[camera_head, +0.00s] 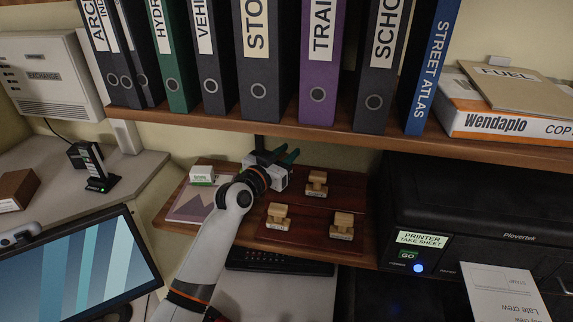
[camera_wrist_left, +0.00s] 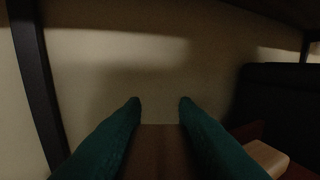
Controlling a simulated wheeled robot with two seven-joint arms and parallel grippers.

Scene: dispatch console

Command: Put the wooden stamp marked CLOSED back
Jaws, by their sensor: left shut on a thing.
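My left gripper (camera_head: 283,156) reaches in over the back of the dark red-brown stamp tray (camera_head: 304,236), below the binder shelf. Its green fingers also show in the left wrist view (camera_wrist_left: 160,103), with a brown wooden thing (camera_wrist_left: 159,152) between them. They are shut on it; I cannot read any marking on it, and the gripper hides it in the head view. Three wooden stamps stand on the tray: one at the back (camera_head: 317,182), one front left (camera_head: 277,214), one front right (camera_head: 342,225). Their labels are too small to read. My right gripper is not in view.
A shelf of binders (camera_head: 318,75) hangs close above the gripper. The black printer (camera_head: 470,205) bounds the tray's right side. A small white and green box (camera_head: 202,175) and a picture card (camera_head: 190,205) lie left of the tray. A keyboard (camera_head: 280,262) is below.

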